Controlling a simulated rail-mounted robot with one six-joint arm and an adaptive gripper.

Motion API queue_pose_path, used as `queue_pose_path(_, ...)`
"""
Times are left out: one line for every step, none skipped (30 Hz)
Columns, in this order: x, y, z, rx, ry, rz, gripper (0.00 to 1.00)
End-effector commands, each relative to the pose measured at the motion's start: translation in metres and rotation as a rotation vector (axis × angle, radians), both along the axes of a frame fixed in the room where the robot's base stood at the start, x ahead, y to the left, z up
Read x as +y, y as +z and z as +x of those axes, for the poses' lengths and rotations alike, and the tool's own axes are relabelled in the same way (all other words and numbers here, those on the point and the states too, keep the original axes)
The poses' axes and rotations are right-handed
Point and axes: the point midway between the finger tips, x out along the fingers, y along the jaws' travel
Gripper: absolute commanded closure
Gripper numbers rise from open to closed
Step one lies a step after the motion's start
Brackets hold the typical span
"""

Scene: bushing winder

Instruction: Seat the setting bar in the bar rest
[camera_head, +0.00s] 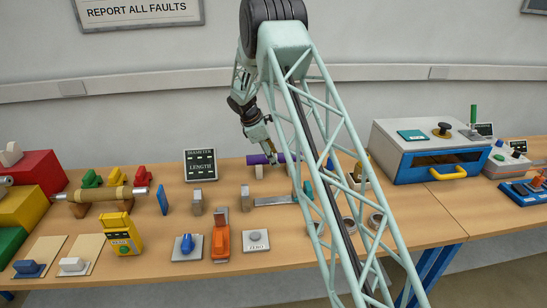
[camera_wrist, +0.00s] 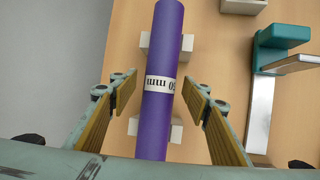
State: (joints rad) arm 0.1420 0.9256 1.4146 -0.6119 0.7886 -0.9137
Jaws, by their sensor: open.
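The setting bar is a purple cylinder with a white label band, seen in the head view (camera_head: 259,159) and the wrist view (camera_wrist: 167,35). The label is upside down in the wrist view and seems to read 50 mm. The bar lies across the bar rest, whose two cream blocks (camera_wrist: 176,134) show on both sides of it; one post of the rest (camera_head: 259,172) shows in the head view. My gripper (camera_wrist: 164,95) is open, one finger on each side of the bar with a gap to each. Contact between bar and rest is hidden underneath.
A teal and steel gauge (camera_wrist: 262,85) stands just right of the bar. Grey blocks (camera_head: 197,203), an orange clamp device (camera_head: 221,240) and a zero button (camera_head: 256,240) are in front. A white and blue cabinet (camera_head: 420,155) stands to the right.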

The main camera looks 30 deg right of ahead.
Motion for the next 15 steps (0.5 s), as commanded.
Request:
queue_pose_path(0.0,0.001,0.0,0.0,0.0,0.0,0.56)
queue_pose_path(0.0,0.001,0.0,0.0,0.0,0.0,0.56)
queue_pose_path(0.001,0.002,0.0,-0.001,0.0,0.0,0.56)
queue_pose_path(0.001,0.003,0.0,-0.001,0.0,0.0,0.56)
queue_pose_path(0.002,0.004,0.0,-0.001,0.0,0.0,0.56)
queue_pose_path(0.002,0.006,0.0,-0.001,0.0,0.0,0.56)
queue_pose_path(0.003,0.007,0.0,-0.001,0.0,0.0,0.56)
queue_pose_path(0.004,0.009,0.0,-0.001,0.0,0.0,0.56)
queue_pose_path(0.005,0.012,0.0,-0.001,0.0,0.0,0.56)
queue_pose_path(0.006,0.014,0.0,-0.002,0.001,-0.001,0.56)
queue_pose_path(0.007,0.017,0.0,-0.002,0.001,-0.001,0.56)
queue_pose_path(0.009,0.021,0.0,-0.002,0.001,-0.001,0.56)
queue_pose_path(0.011,0.025,0.0,-0.003,0.001,-0.001,0.56)
queue_pose_path(0.012,0.028,0.0,-0.003,0.001,-0.001,0.56)
queue_pose_path(0.014,0.033,0.0,-0.003,0.001,-0.001,0.56)
